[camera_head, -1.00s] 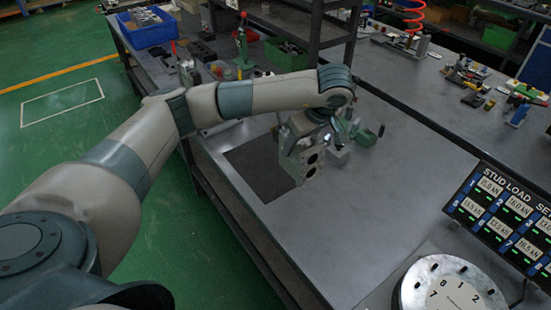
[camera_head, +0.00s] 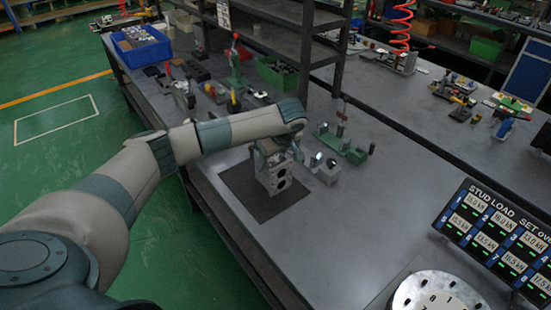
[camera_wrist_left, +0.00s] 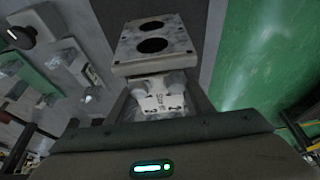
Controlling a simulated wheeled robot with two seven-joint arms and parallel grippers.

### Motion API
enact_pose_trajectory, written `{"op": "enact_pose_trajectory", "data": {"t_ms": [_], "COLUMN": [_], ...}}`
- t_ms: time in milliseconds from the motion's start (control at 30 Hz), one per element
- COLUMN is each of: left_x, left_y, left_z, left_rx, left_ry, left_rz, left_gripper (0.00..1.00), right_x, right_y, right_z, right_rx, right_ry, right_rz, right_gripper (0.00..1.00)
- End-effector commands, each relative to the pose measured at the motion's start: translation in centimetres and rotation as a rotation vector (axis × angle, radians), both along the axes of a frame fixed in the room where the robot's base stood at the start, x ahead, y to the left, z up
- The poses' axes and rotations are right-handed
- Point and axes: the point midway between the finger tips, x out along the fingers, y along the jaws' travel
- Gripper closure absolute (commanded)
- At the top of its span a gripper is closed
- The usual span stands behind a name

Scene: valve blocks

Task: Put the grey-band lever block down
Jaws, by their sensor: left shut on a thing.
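My left gripper (camera_head: 268,151) is shut on a pale grey metal block (camera_head: 276,181) with two dark round ports, and no grey band can be made out on it. The block is over the dark mat (camera_head: 238,178) on the bench. I cannot tell whether its lower end touches the mat. In the left wrist view the block (camera_wrist_left: 155,45) sticks out beyond the fingers (camera_wrist_left: 160,95), its two ports showing and a white label near the jaws. My right gripper is not in view.
A small grey block (camera_head: 326,171) and a green clamp fixture (camera_head: 345,150) stand right of the mat. Other lever fixtures (camera_head: 236,65) and a blue bin (camera_head: 140,45) are farther back.

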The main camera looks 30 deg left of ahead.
Motion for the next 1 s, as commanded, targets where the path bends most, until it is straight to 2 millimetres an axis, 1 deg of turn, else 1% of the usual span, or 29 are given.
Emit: {"op": "enact_pose_trajectory", "data": {"t_ms": [33, 200, 500, 567, 800, 1000], "left_x": [0.3, 0.4, 0.3, 0.3, 0.3, 0.3], "left_y": [0.2, 0.3, 0.3, 0.3, 0.3, 0.3], "left_z": [0.2, 0.1, -0.1, -0.4, -2.9, -3.9], "left_rx": [0.0, 0.0, 0.0, 0.0, 0.0, 0.0], "left_ry": [-0.005, -0.007, -0.005, -0.003, -0.003, -0.006], "left_rz": [0.001, 0.0, 0.0, 0.0, 0.001, 0.0], "left_gripper": [1.0, 1.0, 1.0, 1.0, 1.0, 1.0], "right_x": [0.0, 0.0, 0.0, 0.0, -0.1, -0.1], "right_y": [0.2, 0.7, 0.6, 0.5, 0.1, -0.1], "right_z": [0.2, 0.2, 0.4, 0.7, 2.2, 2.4], "right_rx": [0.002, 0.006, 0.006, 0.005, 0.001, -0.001], "right_ry": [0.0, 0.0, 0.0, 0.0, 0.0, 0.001], "right_rz": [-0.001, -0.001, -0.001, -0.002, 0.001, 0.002], "right_gripper": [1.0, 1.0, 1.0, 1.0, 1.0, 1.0]}}
